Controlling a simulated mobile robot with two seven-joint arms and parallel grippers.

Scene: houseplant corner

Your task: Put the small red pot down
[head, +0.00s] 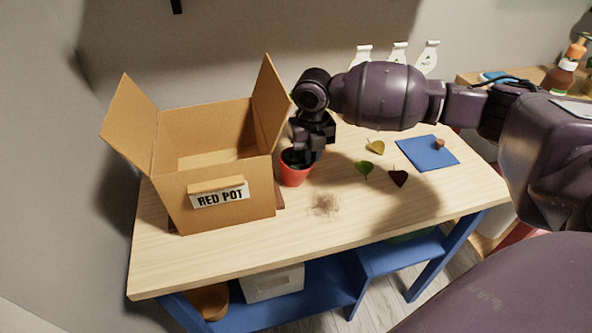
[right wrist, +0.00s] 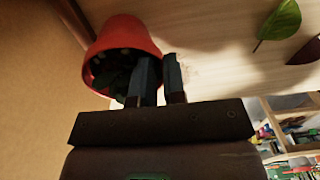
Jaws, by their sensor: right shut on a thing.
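The small red pot (head: 294,176) is upright, just right of the open cardboard box (head: 232,208) labelled RED POT. My right gripper (head: 301,156) comes down on it from above and is shut on its rim. In the right wrist view the red pot (right wrist: 118,36) shows tilted in the picture, with dark contents inside, and the gripper fingers (right wrist: 160,72) are at its rim. I cannot tell whether the pot's base touches the table (head: 380,215). The gripper hides the pot's top in the head view. My left gripper is not in view.
A brown edge (head: 280,200) shows under the box's right side. Loose leaves (head: 365,167), a patch of spilled soil (head: 324,204) and a blue cloth (head: 425,152) with a small brown thing on it lie on the table. The table's front strip is clear.

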